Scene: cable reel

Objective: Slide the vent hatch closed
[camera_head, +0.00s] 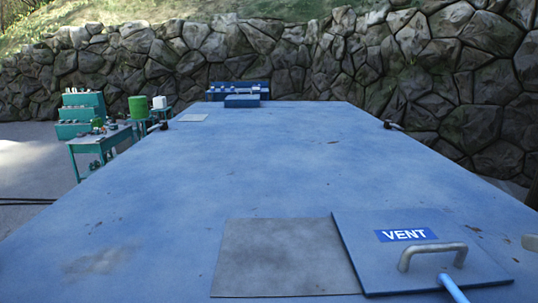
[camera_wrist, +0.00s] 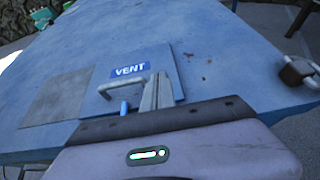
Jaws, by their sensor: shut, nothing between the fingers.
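The vent hatch (camera_head: 365,263) is a flat blue square plate with a "VENT" label and a grey bar handle (camera_head: 432,254). It lies on the big blue table top, at the front right. A grey square patch (camera_head: 283,258) lies directly to its left, uncovered. In the wrist view the hatch (camera_wrist: 152,58) and its handle (camera_wrist: 122,86) lie beyond my gripper (camera_wrist: 156,92). My gripper's fingers are together and empty. They overlap the hatch in that view, just right of the handle; I cannot tell whether they touch it.
A blue rod (camera_head: 453,289) shows by the handle. The blue table top (camera_head: 270,170) is mostly clear. Dark fittings (camera_head: 393,126) sit on its side edges. A blue box (camera_head: 242,101) stands at the far end, with a green bench (camera_head: 100,142) beyond the left edge.

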